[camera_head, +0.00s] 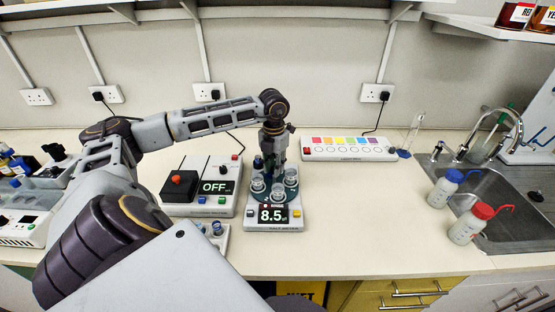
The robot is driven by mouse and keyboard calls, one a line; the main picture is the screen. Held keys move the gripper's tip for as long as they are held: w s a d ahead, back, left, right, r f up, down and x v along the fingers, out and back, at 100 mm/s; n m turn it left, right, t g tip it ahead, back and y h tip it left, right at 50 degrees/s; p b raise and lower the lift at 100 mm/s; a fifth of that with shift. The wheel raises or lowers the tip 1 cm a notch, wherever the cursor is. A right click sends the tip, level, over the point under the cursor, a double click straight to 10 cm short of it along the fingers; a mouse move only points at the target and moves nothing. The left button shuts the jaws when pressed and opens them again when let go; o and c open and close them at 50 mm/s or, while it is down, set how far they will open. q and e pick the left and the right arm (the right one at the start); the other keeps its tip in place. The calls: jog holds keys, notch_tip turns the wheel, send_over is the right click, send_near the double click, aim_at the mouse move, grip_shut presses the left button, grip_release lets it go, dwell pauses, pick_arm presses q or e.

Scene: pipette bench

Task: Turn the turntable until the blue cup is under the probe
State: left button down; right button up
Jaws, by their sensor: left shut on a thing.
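The round turntable (247,183) sits on the salt meter (275,224), whose display reads 8.5. Several clear cups (278,192) stand around its front and sides. A dark blue item (258,162), which may be the blue cup, shows at the back left of the turntable, close beside my gripper. My left gripper (274,165) points down over the turntable's middle and is shut on part of it; the fingertips are hard to make out. I cannot pick out the probe; the gripper may hide it. My right gripper is not in view.
A box with a red button and a display reading OFF (216,187) stands just left of the meter. A colour strip panel (348,149) lies behind right. Wash bottles (470,222) stand by the sink (505,205). The bench right of the meter is clear.

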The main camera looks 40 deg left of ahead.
pick_arm(q)
jog(key=shift+m, duration=0.5)
jog(key=shift+m+b, duration=0.4)
jog(key=shift+b, duration=0.05)
jog(key=shift+m, duration=0.3)
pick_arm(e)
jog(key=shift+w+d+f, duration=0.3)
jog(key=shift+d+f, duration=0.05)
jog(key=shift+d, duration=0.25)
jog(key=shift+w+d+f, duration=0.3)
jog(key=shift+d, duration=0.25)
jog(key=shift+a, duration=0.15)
pick_arm(q)
jog(key=c, duration=1.3)
grip_release()
jog(key=shift+o, duration=0.7)
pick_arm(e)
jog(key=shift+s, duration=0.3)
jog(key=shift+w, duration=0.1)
pick_arm(q)
jog(key=shift+r, duration=0.15)
